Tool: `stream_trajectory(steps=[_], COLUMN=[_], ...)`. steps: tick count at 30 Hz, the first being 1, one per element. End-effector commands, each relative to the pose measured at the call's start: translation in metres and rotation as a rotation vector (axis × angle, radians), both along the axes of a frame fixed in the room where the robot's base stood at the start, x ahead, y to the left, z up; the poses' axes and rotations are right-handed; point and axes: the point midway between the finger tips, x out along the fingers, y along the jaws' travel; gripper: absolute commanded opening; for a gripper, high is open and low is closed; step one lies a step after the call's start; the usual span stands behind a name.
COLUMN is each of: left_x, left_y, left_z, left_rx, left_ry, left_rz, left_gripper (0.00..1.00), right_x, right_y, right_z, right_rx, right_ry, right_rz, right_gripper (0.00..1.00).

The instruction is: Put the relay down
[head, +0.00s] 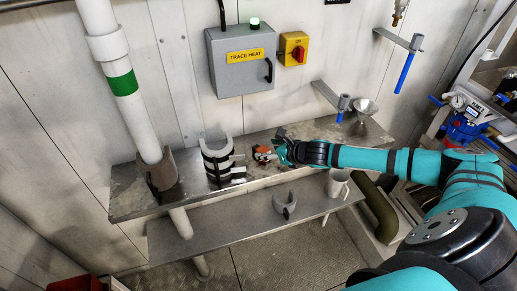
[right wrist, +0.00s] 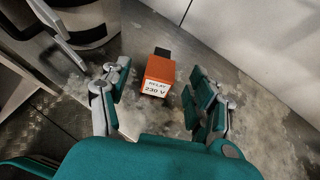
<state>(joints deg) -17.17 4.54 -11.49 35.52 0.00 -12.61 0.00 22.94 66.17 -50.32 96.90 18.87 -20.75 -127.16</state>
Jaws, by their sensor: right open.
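The relay (right wrist: 158,76) is a small orange block with a white label reading "RELAY 230 V" and a dark end. It sits on the stained metal shelf (head: 132,203). In the head view the relay (head: 262,153) is just left of my right gripper (head: 279,148). In the right wrist view my right gripper (right wrist: 160,95) is open, with one finger on each side of the relay and visible gaps between. The fingers do not touch it. My left gripper is not in either view.
A grey clamp-like shell with black straps (head: 217,160) stands left of the relay. A white pipe (head: 125,85) passes the shelf at left. A funnel (head: 365,107) and a mug (head: 337,183) are to the right. A grey half-ring (head: 285,207) lies on the lower shelf.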

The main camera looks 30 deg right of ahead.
Motion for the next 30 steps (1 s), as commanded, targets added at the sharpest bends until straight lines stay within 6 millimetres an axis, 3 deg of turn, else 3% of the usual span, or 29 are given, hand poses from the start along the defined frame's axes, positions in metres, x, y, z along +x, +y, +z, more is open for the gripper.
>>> stream_trajectory(steps=[6, 17, 30], left_x=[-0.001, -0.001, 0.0], left_y=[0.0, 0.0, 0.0], left_z=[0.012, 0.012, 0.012], left_rx=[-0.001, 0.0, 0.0], left_ry=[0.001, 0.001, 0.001], left_rz=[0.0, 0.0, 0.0], left_gripper=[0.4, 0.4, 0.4], right_x=[0.027, 0.032, 0.032], right_y=[0.004, 0.004, 0.004], right_z=[-0.015, -0.021, -0.021], right_rx=[0.003, -0.001, 0.0], right_ry=[-0.001, 0.0, 0.0], right_rz=[-0.002, 0.001, 0.0], right_gripper=[0.62, 0.6, 0.03])
